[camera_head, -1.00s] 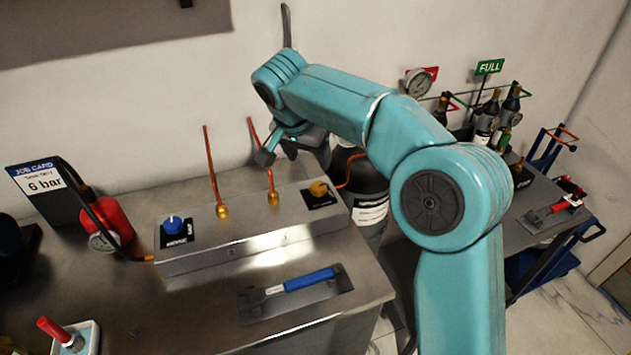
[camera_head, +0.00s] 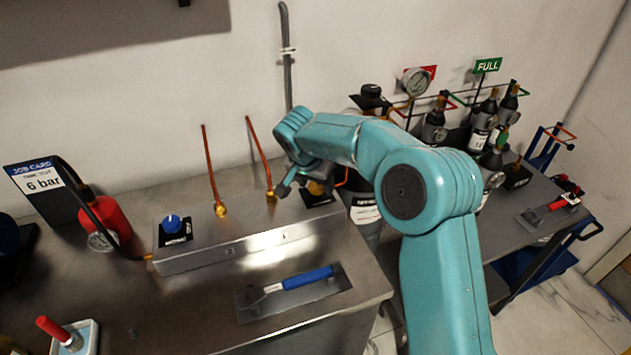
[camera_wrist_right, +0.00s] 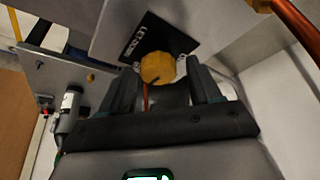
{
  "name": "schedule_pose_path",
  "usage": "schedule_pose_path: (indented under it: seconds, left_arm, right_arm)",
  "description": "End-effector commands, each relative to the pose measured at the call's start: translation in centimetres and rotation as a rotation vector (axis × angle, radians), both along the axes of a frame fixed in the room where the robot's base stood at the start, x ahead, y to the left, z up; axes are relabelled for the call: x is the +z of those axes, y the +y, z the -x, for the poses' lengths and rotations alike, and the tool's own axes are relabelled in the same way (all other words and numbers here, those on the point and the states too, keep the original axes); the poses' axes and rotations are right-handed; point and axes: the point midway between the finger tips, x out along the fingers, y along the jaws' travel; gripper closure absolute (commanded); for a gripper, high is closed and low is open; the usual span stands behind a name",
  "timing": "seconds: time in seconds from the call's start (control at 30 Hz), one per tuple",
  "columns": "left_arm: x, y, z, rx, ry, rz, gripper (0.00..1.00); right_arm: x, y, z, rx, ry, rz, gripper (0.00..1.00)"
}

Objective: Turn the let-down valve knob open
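The let-down valve knob is yellow-orange and sits on a black label plate on the right end of the metal box; in the head view the knob (camera_head: 316,187) is partly covered by my right gripper (camera_head: 301,181). In the right wrist view, the knob (camera_wrist_right: 157,66) shows between the two dark fingertips of my right gripper (camera_wrist_right: 164,78). The fingers are apart, with a gap visible on each side of the knob. I cannot tell how deep the knob sits between them. My left gripper is not in view.
The metal box (camera_head: 245,245) also carries a blue knob (camera_head: 173,223) and two upright copper pipes (camera_head: 259,155). A blue-handled tool (camera_head: 300,281) lies in front. A red bottle (camera_head: 108,216) and a job card (camera_head: 42,184) stand left. Gas cylinders (camera_head: 482,130) stand at right.

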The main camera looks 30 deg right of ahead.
Motion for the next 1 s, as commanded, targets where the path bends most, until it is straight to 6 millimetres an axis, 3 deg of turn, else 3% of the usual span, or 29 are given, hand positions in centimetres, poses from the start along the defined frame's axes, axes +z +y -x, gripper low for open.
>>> schedule_pose_path:
  seconds: [0.03,0.13,0.57,1.0]
  left_arm:
    - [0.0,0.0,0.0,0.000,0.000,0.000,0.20]
    - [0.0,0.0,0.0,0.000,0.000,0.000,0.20]
    - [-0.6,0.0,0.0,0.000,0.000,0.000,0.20]
    - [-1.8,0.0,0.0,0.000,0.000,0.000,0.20]
  right_arm:
    - [0.0,0.0,0.0,0.000,0.000,0.000,0.55]
    - [0.1,0.0,0.0,0.000,0.000,0.000,0.88]
    - [0.0,-0.1,0.1,0.072,-0.003,0.000,0.88]
    - [0.2,-0.3,0.2,0.432,-0.006,0.001,0.88]
